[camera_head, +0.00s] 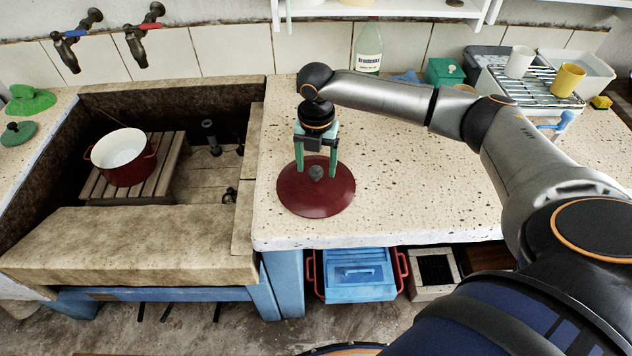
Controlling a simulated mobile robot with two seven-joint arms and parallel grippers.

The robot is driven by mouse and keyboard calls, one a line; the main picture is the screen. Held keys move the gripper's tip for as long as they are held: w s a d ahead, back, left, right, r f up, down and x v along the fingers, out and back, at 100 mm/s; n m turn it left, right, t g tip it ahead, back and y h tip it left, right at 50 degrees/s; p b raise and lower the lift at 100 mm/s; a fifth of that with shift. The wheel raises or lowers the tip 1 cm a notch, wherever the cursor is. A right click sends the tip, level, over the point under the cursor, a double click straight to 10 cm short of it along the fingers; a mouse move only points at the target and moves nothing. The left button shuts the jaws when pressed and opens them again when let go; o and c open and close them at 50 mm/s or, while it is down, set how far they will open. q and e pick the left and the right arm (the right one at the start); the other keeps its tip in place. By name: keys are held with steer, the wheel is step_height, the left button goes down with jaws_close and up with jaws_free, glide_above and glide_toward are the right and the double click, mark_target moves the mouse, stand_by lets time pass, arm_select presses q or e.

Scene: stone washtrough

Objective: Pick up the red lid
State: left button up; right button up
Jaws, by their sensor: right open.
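The red lid (312,200) lies flat on the speckled stone counter, right of the trough. It is a dark red disc with a dark round knob (316,173) in its middle. My right gripper (317,174) points down over the lid. Its two green fingers are open, one on each side of the knob. I cannot tell whether the fingers touch the lid. My left gripper is not in view.
A red pot (124,158) stands on a wooden slat rack in the stone trough (140,240). A green lid (18,133) lies at the far left. A bottle (368,48), a green box (445,72) and a dish rack (535,84) stand along the back. The counter right of the lid is clear.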

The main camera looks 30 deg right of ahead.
steer(key=shift+f, duration=0.8)
steer(key=shift+c, duration=0.3)
jaws_close()
steer(key=shift+r, duration=0.1)
stand_by(0.4)
